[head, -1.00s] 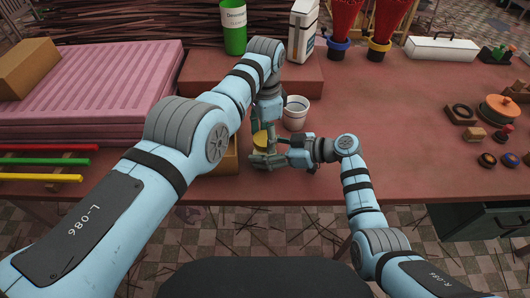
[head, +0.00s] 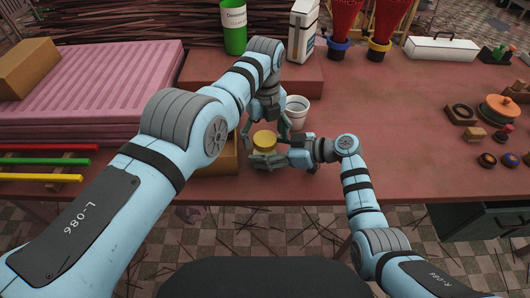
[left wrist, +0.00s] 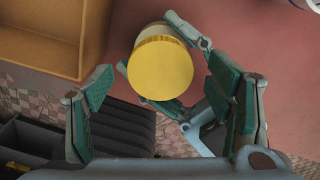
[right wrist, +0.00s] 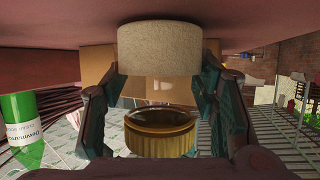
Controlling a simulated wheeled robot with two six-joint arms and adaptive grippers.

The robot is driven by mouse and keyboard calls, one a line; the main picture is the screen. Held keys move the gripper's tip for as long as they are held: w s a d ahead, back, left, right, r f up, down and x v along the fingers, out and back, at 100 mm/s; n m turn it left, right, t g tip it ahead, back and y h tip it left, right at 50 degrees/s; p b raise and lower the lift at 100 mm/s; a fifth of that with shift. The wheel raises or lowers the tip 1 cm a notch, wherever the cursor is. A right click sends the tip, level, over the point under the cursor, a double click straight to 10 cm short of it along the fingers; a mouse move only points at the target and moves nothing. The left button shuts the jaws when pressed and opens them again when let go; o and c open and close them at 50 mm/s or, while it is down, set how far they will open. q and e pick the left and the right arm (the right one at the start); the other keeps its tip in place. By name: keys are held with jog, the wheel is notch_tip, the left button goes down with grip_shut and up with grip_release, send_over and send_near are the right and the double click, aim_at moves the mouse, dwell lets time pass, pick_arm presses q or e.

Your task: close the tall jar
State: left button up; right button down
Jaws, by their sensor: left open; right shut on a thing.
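The tall jar is a glass vessel with a pale lower part, and the gold lid (head: 264,140) sits over its mouth. In the right wrist view the jar (right wrist: 160,52) appears upside down, with the gold lid (right wrist: 160,135) at the bottom of the picture. I cannot tell how tightly the lid is seated. My right gripper (head: 270,160) is shut around the jar's side. My left gripper (head: 265,129) is open above the lid, its fingers spread on either side and apart from it. The left wrist view shows the round lid (left wrist: 162,68) between the spread fingers.
A white cup (head: 296,112) stands just behind the jar, to its right. An open wooden box (head: 229,163) is close on the left. The table's front edge is near.

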pick_arm(q)
notch_tip(320, 180, up, 4)
jog(key=shift+r, duration=0.15)
pick_arm(e)
jog(key=shift+f, duration=0.1)
pick_arm(q)
jog(key=shift+c, duration=0.3)
